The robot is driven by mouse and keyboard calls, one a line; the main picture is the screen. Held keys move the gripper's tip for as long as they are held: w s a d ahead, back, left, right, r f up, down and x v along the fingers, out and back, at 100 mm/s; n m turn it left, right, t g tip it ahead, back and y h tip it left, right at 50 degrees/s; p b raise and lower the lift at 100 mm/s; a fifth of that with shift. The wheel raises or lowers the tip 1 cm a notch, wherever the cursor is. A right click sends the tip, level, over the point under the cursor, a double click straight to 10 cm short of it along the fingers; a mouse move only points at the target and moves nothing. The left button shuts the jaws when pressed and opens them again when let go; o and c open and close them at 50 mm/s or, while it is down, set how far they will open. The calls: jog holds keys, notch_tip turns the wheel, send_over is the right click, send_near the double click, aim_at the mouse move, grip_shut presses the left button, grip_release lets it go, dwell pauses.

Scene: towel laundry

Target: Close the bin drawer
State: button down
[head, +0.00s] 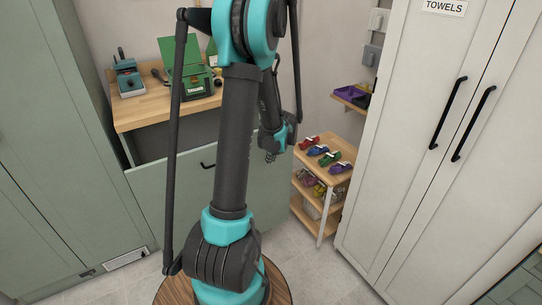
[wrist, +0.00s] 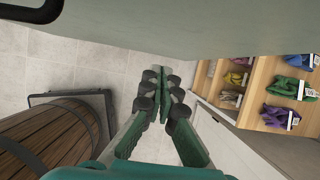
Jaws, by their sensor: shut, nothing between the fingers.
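The bin drawer (head: 160,200) is the sage-green front with a black bar handle (head: 207,165), below the wooden counter. It stands pulled out, with a dark gap between its top edge and the counter. My arm hides part of it. My gripper (head: 269,158) is near the front's upper right end in the head view; I cannot tell whether it touches. In the wrist view my gripper (wrist: 160,98) is shut with nothing in it. The drawer front (wrist: 190,25) spans the top there, its handle (wrist: 32,10) at upper left.
A wooden shelf cart (head: 325,165) with colored bundles stands right of the drawer. A white towel cabinet (head: 400,150) is farther right, and a green cabinet (head: 50,120) is at left. A green box (head: 190,75) sits on the counter. Tiled floor is clear before the drawer.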

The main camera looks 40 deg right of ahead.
aim_at(264, 158)
jog(key=shift+w+d+f, duration=0.2)
jog(key=shift+w+f, duration=0.25)
jog(key=shift+w, duration=0.4)
jog(key=shift+w+d+f, duration=0.2)
jog(key=shift+w+f, duration=0.3)
jog(key=shift+w, duration=0.3)
jog(key=shift+w+d+f, duration=0.2)
jog(key=shift+w+f, duration=0.25)
jog(key=shift+w, duration=0.4)
jog(key=shift+w, duration=0.1)
